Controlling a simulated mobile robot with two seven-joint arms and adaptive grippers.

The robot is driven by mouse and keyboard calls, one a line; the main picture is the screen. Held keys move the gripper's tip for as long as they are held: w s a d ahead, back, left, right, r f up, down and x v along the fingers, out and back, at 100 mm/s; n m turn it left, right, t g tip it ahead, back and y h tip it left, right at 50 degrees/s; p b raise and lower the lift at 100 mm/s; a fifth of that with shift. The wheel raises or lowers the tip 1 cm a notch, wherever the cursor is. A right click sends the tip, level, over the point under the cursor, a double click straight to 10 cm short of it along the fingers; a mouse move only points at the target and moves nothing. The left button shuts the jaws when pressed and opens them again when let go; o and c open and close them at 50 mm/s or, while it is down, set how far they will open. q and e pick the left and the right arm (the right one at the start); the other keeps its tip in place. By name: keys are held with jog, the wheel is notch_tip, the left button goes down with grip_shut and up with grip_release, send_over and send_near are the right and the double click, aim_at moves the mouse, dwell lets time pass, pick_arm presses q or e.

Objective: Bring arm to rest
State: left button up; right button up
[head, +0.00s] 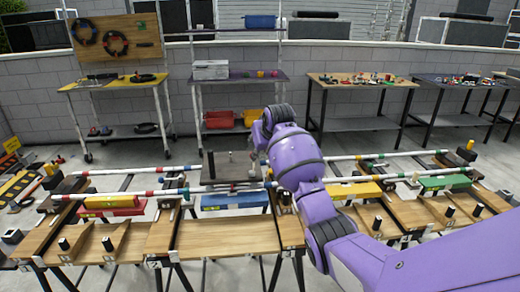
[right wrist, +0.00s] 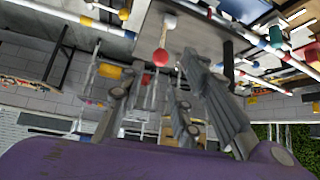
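My right arm (head: 310,190) is purple and comes in from the lower right of the head view, reaching over the workbench. My left gripper is not in view.
A wooden workbench (head: 225,236) with upright black pegs spans the foreground. Striped poles (head: 120,194) run above it, near red, yellow, blue (head: 234,200) and green blocks. Side tables (head: 362,80) and a shelf with red (head: 219,119) and orange bins stand along the grey wall.

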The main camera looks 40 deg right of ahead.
dwell(0.4)
